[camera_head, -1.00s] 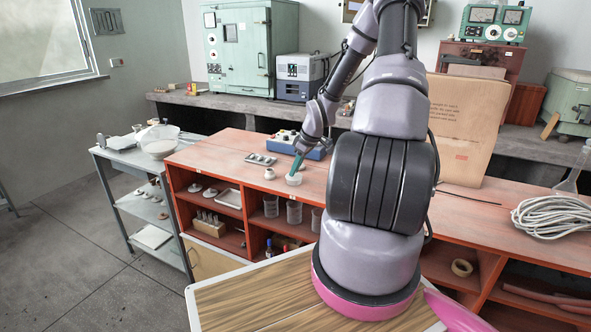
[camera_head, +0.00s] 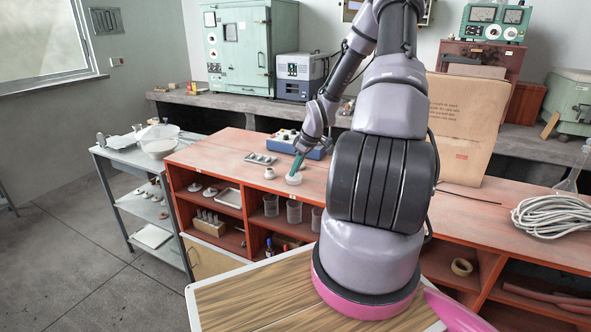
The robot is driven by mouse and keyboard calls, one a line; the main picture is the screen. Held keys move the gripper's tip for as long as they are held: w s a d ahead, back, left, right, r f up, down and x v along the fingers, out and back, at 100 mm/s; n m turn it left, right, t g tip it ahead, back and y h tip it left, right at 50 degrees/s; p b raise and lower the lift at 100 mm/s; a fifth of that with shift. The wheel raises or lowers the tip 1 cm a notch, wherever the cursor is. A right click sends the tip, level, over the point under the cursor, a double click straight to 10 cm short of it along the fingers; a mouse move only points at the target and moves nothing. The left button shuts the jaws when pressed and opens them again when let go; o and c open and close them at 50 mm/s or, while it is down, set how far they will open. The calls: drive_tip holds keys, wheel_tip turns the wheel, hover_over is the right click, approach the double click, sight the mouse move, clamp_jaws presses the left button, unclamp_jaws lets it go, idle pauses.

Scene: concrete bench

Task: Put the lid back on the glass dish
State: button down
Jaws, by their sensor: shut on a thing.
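The glass dish (camera_head: 294,181) is a small, pale, round thing on the reddish bench top, near its front edge left of my arm. My gripper (camera_head: 296,170), with teal fingers, points down right over it and is shut on the lid. The lid (camera_head: 293,177) is a pale disc at the fingertips, at the dish's top. It is too small here to tell whether it rests flat on the rim or hangs just above it.
A small white jar (camera_head: 269,173) stands just left of the dish. A grey tray (camera_head: 261,158) and a blue box with knobs (camera_head: 287,143) lie behind. A cable coil (camera_head: 553,215) is at the right. The bench top (camera_head: 222,150) is clear further left.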

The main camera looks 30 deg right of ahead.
idle(0.3)
drive_tip(key=shift+c, duration=1.4)
unclamp_jaws()
drive_tip(key=shift+r, duration=3.5)
clamp_jaws()
drive_tip(key=shift+f, duration=0.2)
